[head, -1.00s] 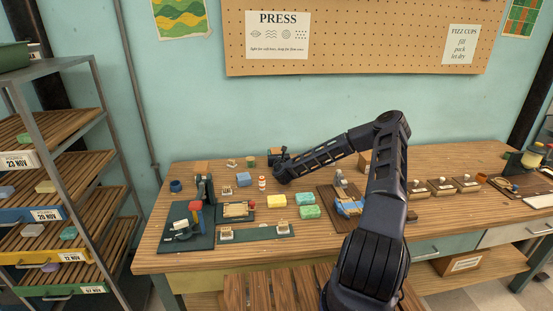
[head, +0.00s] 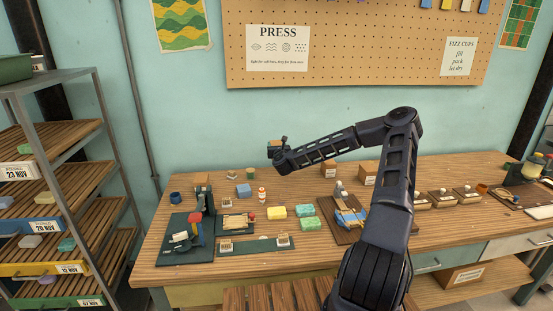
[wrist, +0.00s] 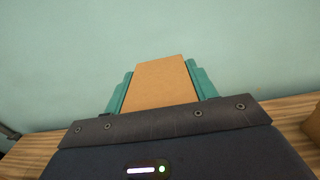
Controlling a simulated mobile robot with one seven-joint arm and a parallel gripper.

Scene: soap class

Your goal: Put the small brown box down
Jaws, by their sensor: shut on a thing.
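The small brown box (wrist: 161,82) is between the two teal fingers of my gripper (wrist: 162,90) in the wrist view, with the teal wall behind it. My gripper is shut on it. In the head view the small brown box (head: 274,144) shows at the end of my arm, beside my gripper (head: 275,150). It is raised above the back of the wooden workbench (head: 290,262). The box's underside is hidden.
Brown boxes (head: 328,169) stand at the back of the bench, right of my gripper. A pegboard (head: 360,45) hangs on the wall.

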